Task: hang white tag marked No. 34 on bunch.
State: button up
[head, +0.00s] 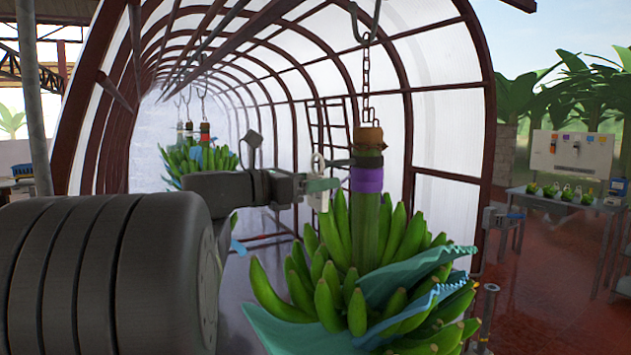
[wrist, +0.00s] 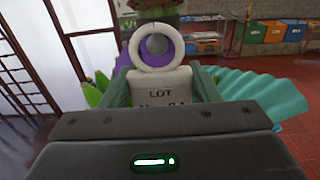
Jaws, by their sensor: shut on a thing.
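The white tag (head: 319,202) is held in my gripper (head: 322,185), just left of the banana stalk in the head view. In the wrist view the tag (wrist: 160,84) faces me, with "LOT" legible and the number line partly hidden by my gripper. Its white ring (wrist: 157,46) stands upright above the jaws, with the stalk and purple band behind it. The green banana bunch (head: 345,265) hangs on a thick stalk with a purple band (head: 367,179). A dark short bar (head: 341,162) juts from the stalk towards the ring; I cannot tell whether it passes through.
A chain (head: 366,75) and hook hold the bunch from above. Teal sheets (head: 405,278) stick out around the bananas. More bunches (head: 200,158) hang further back left.

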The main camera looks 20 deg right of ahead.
jog(key=shift+w+d+p, duration=0.2)
jog(key=shift+d+p, duration=0.35)
jog(key=shift+d, duration=1.8)
dwell(1.3)
jog(key=shift+d+f, duration=0.15)
jog(key=shift+f, duration=0.25)
dwell(0.5)
dwell(0.4)
jog(key=o, duration=1.2)
jog(key=s+a+b, duration=0.1)
jog(key=a+b, duration=0.2)
jog(key=a, duration=1)
jog(key=shift+a, duration=0.4)
jog(key=shift+d, duration=0.1)
jog(key=d+p, duration=0.1)
jog(key=d, duration=0.3)
jog(key=d+p, duration=0.1)
jog(key=d, duration=0.4)
jog(key=w+d, duration=0.1)
jog(key=d, duration=0.3)
jog(key=shift+d+r+p, duration=0.15)
jog(key=shift+d+p, duration=0.15)
jog(key=shift+p, duration=0.1)
